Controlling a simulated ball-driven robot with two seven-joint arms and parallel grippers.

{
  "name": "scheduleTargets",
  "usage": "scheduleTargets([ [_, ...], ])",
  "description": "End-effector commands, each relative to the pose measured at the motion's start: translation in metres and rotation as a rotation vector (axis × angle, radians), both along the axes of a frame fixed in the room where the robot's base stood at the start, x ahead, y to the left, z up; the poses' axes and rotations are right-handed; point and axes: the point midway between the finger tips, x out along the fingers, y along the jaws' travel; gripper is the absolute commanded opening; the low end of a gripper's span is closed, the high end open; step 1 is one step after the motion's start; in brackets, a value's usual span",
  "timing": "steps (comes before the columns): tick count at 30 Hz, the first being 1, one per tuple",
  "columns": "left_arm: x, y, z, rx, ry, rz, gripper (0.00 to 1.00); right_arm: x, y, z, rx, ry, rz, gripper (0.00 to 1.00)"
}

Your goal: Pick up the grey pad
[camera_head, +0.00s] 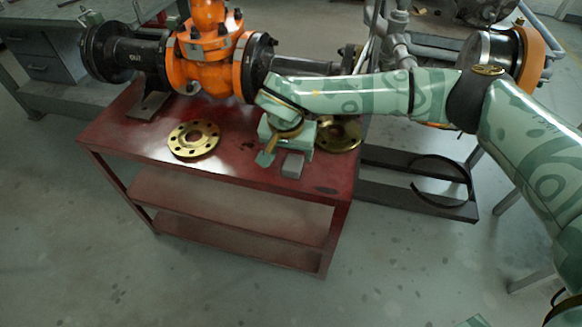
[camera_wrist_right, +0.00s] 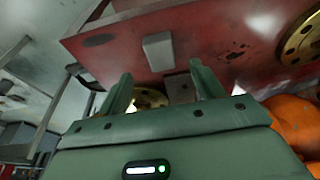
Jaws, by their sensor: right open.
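The grey pad (camera_head: 293,165) is a small flat block on the red table top, near its front edge. It also shows in the right wrist view (camera_wrist_right: 158,50), just beyond the fingertips. My right gripper (camera_head: 276,152) is above the table, close to the left and back of the pad. In the right wrist view its two green fingers (camera_wrist_right: 161,72) stand apart with nothing held between them. The pad lies clear of the fingers. My left gripper is not in view.
A gold flange (camera_head: 195,138) lies left on the red table (camera_head: 240,185); another gold flange (camera_head: 340,135) lies behind the pad to the right. The orange valve (camera_head: 205,70) and black pipe (camera_head: 135,57) stand along the back. The table's front left is clear.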

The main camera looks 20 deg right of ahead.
Motion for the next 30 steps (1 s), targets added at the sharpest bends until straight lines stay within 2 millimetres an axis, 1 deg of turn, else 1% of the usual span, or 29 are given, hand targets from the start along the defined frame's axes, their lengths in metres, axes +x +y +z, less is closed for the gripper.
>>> scheduleTargets([
  [1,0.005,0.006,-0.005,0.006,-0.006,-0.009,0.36,0.002,-0.001,-0.011,0.001,0.003,0.0,0.66],
  [5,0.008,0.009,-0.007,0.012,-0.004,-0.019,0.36,0.004,-0.003,-0.017,0.001,0.001,-0.002,0.66],
  [7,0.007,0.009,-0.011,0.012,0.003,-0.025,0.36,0.006,-0.004,-0.026,0.002,0.002,-0.003,0.66],
  [10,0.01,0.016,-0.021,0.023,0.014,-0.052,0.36,0.012,-0.008,-0.046,0.002,0.007,-0.003,0.66],
  [13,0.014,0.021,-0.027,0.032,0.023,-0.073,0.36,0.017,-0.011,-0.06,0.001,0.006,-0.003,0.66],
  [16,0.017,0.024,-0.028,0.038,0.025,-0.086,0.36,0.019,-0.012,-0.066,0.001,0.003,-0.001,0.66],
  [23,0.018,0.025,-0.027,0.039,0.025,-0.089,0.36,0.02,-0.013,-0.063,0.001,-0.003,-0.001,0.66],
  [24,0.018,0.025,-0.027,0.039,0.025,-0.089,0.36,0.02,-0.013,-0.063,0.001,-0.003,-0.001,0.61],
  [26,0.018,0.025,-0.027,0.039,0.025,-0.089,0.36,0.02,-0.013,-0.063,0.001,-0.003,-0.001,0.44],
  [27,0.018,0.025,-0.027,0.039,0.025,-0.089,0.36,0.02,-0.013,-0.063,0.001,-0.003,-0.001,0.33],
  [28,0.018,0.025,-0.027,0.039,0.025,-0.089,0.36,0.02,-0.013,-0.063,0.001,-0.003,-0.001,0.25],
  [29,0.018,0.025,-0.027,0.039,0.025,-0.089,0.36,0.02,-0.013,-0.063,0.001,-0.003,-0.001,0.18],
  [30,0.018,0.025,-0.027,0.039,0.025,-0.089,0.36,0.02,-0.012,-0.063,0.001,-0.003,-0.001,0.18],
])
